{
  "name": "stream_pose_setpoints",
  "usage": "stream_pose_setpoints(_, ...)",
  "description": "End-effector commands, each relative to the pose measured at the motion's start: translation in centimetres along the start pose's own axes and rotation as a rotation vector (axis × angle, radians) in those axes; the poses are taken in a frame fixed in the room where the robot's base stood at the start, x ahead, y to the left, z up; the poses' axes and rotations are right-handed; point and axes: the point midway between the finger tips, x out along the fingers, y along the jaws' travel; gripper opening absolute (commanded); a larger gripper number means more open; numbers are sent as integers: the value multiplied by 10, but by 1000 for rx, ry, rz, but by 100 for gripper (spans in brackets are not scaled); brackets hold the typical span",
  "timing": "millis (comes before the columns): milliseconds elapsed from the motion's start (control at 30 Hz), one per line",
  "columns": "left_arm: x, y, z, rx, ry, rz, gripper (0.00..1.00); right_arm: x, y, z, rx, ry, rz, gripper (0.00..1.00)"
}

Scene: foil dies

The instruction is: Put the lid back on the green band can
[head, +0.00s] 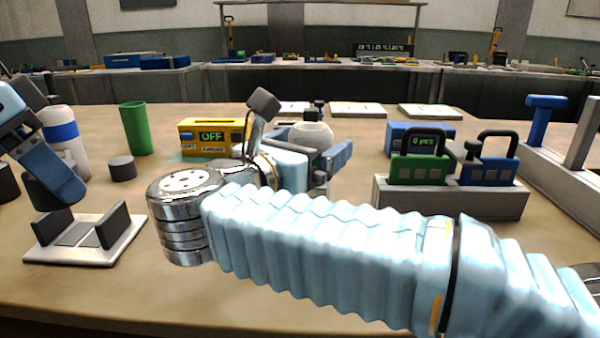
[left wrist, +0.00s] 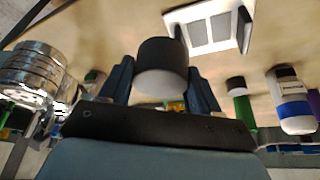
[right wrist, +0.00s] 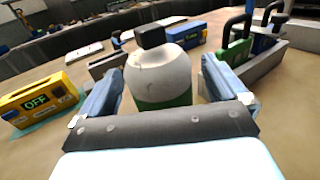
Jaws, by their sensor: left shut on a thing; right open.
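The green band can (right wrist: 162,75) is white with a green band and a dark knob on top. It stands upright between the open fingers of my right gripper (head: 315,158), with gaps on both sides. In the head view its pale shoulder (head: 312,134) shows behind that gripper, and the band is hidden. My left gripper (head: 45,182) is at the far left, shut on a dark round piece (left wrist: 162,66) with a paler end, which looks like a lid. It is held above the table, well away from the can.
A white stand (head: 110,250) with dark blocks is at front left. A blue-banded can (head: 62,133), a green cup (head: 136,128), a dark cylinder (head: 122,168) and a yellow OFF box (head: 205,137) stand behind. A grey holder (head: 450,204) with padlocks is at right.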

Motion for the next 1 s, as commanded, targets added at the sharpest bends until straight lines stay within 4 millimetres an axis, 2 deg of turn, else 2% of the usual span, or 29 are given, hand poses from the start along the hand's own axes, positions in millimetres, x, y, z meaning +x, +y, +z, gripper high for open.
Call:
stream_pose_setpoints(100,-7,0,-3,0,0,0,34,18,0,2,1,0,-1,99)
stream_pose_setpoints(200,-8,0,-3,0,0,0,34,26,0,1,1,-1,0,99)
stream_pose_setpoints(567,-7,0,-3,0,0,0,34,28,1,0,1,0,2,99)
stream_pose_setpoints(1000,-7,0,-3,0,0,0,34,28,0,0,1,0,1,33)
